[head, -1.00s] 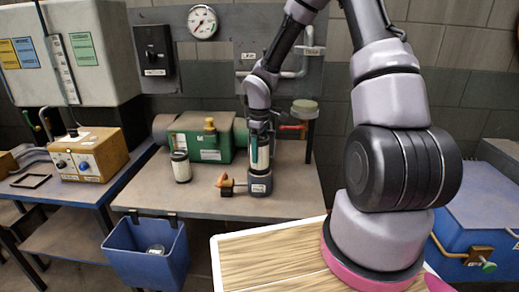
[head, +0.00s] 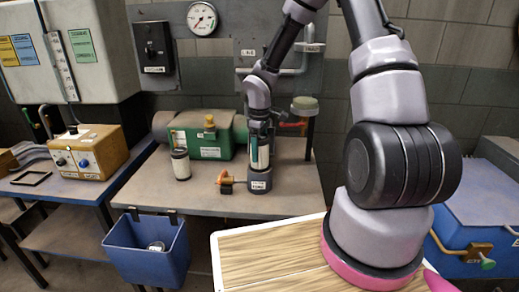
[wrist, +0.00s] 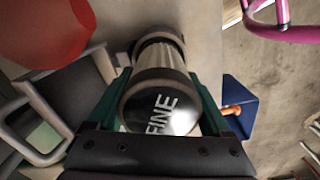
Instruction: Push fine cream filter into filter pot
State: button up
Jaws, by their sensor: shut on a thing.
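The fine cream filter (wrist: 160,56) is a pleated cylinder with a black cap marked FINE, seen from above in the wrist view. My gripper (wrist: 160,112) is shut around it near the cap. In the head view my gripper (head: 261,140) points down with the filter (head: 263,156) between its fingers, looking upright. The filter pot (head: 260,183) is a short grey cylinder with a label, directly beneath the filter on the bench. An orange fitting (head: 226,178) sticks out at its left. The filter's lower end is hidden, so I cannot tell how deep it sits in the pot.
A second cream cylinder with dark cap (head: 181,164) stands left on the bench (head: 210,207). A green housing (head: 200,142) and a red-handled pipe (head: 292,126) are behind. A blue bin (head: 147,262) hangs at the front edge. The bench's front left is clear.

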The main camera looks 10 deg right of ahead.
aim_at(260, 136)
jog(key=shift+f, duration=2.1)
jog(key=o, duration=1.4)
jog(key=shift+c, duration=0.2)
jog(key=shift+r, duration=0.1)
notch_tip(260, 136, up, 11)
jog(key=shift+f, duration=0.2)
